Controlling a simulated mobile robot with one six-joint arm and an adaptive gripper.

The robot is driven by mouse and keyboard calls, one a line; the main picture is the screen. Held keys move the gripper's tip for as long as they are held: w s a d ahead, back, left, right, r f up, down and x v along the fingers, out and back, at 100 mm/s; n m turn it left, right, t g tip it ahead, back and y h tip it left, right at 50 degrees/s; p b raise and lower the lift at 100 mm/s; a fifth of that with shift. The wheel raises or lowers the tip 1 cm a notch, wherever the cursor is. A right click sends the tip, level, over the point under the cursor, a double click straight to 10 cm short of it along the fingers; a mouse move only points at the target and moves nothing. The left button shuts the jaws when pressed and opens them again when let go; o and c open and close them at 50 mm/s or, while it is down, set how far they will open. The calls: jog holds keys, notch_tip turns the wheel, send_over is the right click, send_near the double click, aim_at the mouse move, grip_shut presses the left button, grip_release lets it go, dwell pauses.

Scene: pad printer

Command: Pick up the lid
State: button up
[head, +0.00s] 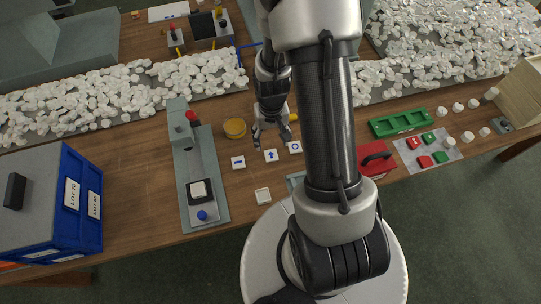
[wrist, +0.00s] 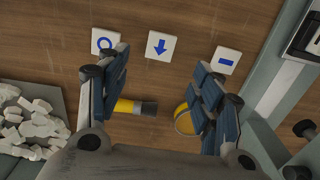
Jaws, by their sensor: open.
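A round yellow piece with a tan top (head: 235,128) lies on the wooden table, left of my gripper (head: 271,132); it may be the lid, but I cannot tell for certain. It also shows in the wrist view (wrist: 184,121), partly hidden behind the right finger. My gripper (wrist: 160,72) is open and empty, pointing down above the table. A yellow cylinder with a dark end (wrist: 135,107) lies beside the round piece, partly behind the left finger. In the head view a red piece with a black handle (head: 377,160) is partly covered by my arm.
White tiles with blue marks (head: 238,162) lie in front of the gripper. A grey machine (head: 207,165) stands to the left, with a blue bin (head: 85,215) beyond. A green tray (head: 400,122) is at the right. White scraps (head: 120,95) fill the back.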

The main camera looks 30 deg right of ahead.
aim_at(271, 155)
notch_tip(271, 155, down, 10)
jog(key=b, duration=0.3)
jog(key=shift+r+b, duration=0.25)
jog(key=shift+b, duration=0.05)
jog(key=shift+s+r, duration=0.1)
jog(key=c, duration=0.8)
